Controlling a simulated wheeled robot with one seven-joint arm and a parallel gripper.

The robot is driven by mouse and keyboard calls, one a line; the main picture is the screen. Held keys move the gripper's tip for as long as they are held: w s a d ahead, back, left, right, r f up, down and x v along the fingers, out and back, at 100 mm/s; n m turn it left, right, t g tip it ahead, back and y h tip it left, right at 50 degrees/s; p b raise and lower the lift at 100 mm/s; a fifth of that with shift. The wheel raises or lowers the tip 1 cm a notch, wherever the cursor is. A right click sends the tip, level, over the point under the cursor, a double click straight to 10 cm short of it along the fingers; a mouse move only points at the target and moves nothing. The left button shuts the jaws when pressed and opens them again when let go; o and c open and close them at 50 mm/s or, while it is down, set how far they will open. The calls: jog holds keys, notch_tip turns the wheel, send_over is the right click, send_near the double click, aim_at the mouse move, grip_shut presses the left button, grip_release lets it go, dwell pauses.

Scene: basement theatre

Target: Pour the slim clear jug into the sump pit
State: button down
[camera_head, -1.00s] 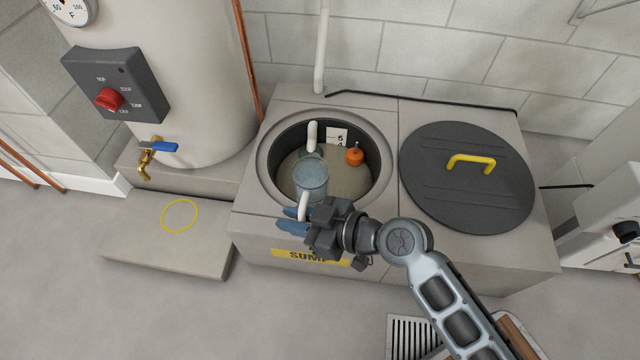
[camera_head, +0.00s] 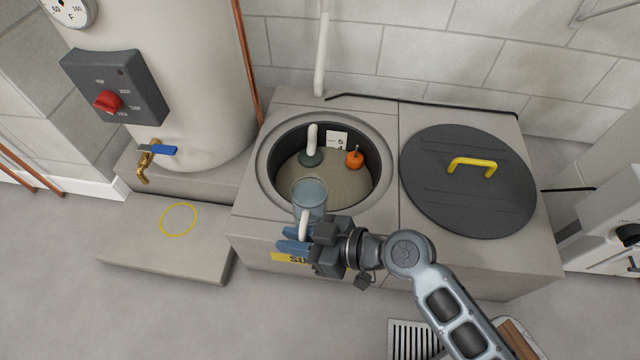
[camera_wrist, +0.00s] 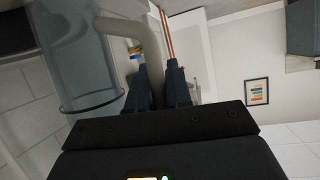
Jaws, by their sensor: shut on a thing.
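The slim clear jug (camera_head: 310,197) is a bluish see-through vessel with a pale handle (camera_head: 304,226). My gripper (camera_head: 297,240) is shut on that handle. The jug is over the near rim of the round sump pit (camera_head: 266,190), and looks close to upright in the head view. The jug (camera_wrist: 75,50) also shows in the wrist view, with its handle (camera_wrist: 152,50) between my fingers. I cannot tell whether it holds liquid. The pit has sandy-coloured contents, a white pipe (camera_head: 312,138), an orange float (camera_head: 354,158) and a white gauge card (camera_head: 337,140).
The dark round lid (camera_head: 440,205) with a yellow handle lies right of the pit. A water heater (camera_head: 190,60) with a brass tap (camera_head: 146,158) stands left. A low slab (camera_head: 150,235) with a yellow ring is at front left. A floor drain (camera_head: 405,340) lies in front.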

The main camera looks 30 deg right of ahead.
aim_at(300, 208)
jog(key=shift+w+d+r+m+g+y+p, duration=0.2)
jog(key=shift+w+r+m+g+p, duration=0.1)
jog(key=shift+r+m+p, duration=0.25)
jog(key=shift+w+d+r+m+g+y+p, duration=0.1)
jog(key=shift+w+d+r+m+g+p, duration=0.2)
jog(key=shift+r, duration=0.3)
jog(key=shift+a, duration=0.1)
jog(key=shift+w+d+r+m+g+y+p, duration=0.2)
jog(key=shift+w+d+m+g+p, duration=0.15)
jog(key=shift+p, duration=0.25)
jog(key=shift+w+d+r+m+g+y+p, duration=0.2)
jog(key=shift+w+m+p, duration=0.25)
jog(key=shift+p, duration=0.15)
jog(key=shift+w+d+r+m+y+p, duration=0.15)
jog(key=shift+w+d+m+y+p, duration=0.1)
jog(key=shift+w+d+y+p, duration=0.1)
jog(key=shift+w, duration=0.15)
jog(key=shift+w+d+r+m+g+y+p, duration=0.25)
jog(key=shift+w+m+g+p, duration=0.15)
jog(key=shift+m, duration=0.2)
jog(key=shift+w+d+r+m+g+y+p, duration=0.1)
jog(key=shift+w+d+m+g+y+p, duration=0.2)
jog(key=shift+m, duration=0.3)
dwell(0.3)
